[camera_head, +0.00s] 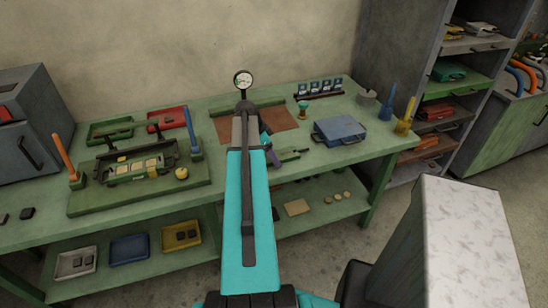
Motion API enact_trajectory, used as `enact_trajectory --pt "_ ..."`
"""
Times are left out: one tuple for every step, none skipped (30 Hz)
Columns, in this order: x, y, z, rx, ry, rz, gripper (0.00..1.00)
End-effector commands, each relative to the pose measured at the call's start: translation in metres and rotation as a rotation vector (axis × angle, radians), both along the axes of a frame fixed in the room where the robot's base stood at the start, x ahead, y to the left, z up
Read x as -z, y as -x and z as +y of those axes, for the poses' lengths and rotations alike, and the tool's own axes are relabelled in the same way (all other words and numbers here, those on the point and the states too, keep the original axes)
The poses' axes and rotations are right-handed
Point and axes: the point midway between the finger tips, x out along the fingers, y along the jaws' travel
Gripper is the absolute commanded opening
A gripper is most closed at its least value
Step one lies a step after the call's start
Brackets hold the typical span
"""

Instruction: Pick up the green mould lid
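I cannot clearly pick out the green mould lid. A long dark green mould-like fixture (140,165) with pale square pads inside stands on a green board (140,196) at the left of the workbench. Flat green pieces (290,155) lie on the bench just right of my arm; I cannot tell what they are. My gripper (270,150) is over the middle of the bench, mostly hidden behind my teal arm. Its fingertips are too small and covered to show whether they are open or shut, or whether they hold anything.
A blue case (340,131) sits right of my gripper, with blue (388,108) and yellow (405,122) upright tools beyond it. Red (168,118) and green (110,131) trays lie at the back left. A brown mat (285,118) lies behind my arm. A shelf unit (440,90) stands at right.

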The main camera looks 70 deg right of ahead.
Motion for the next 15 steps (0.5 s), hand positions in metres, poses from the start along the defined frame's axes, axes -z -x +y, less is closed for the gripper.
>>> enact_trajectory --pt "-0.0001 -0.0001 0.0001 0.000 0.000 0.000 0.73" --pt "-0.0001 -0.0003 0.0001 0.000 0.000 0.000 0.73" --pt "-0.0002 -0.0003 0.0001 0.000 0.000 0.000 0.73" --pt "-0.0002 -0.0004 0.0002 -0.001 0.000 0.000 0.73" --pt "-0.0003 -0.0004 0.0002 -0.001 0.000 0.000 0.73" --pt "-0.0002 -0.0005 0.0003 -0.001 0.000 0.000 0.73" --pt "-0.0002 -0.0005 0.0003 -0.001 0.000 0.000 0.73" --pt "-0.0003 -0.0005 0.0003 -0.001 0.000 0.000 0.70" --pt "-0.0003 -0.0006 0.0003 -0.001 0.000 0.000 0.63" --pt "-0.0003 -0.0006 0.0003 -0.001 0.000 0.000 0.58" --pt "-0.0003 -0.0006 0.0003 -0.001 0.000 0.000 0.53" --pt "-0.0004 -0.0006 0.0004 -0.001 0.000 0.000 0.46" --pt "-0.0003 -0.0007 0.0003 -0.001 0.000 0.000 0.41" --pt "-0.0003 -0.0007 0.0003 -0.001 0.000 0.000 0.36" --pt "-0.0003 -0.0007 0.0003 -0.001 0.000 0.000 0.30"
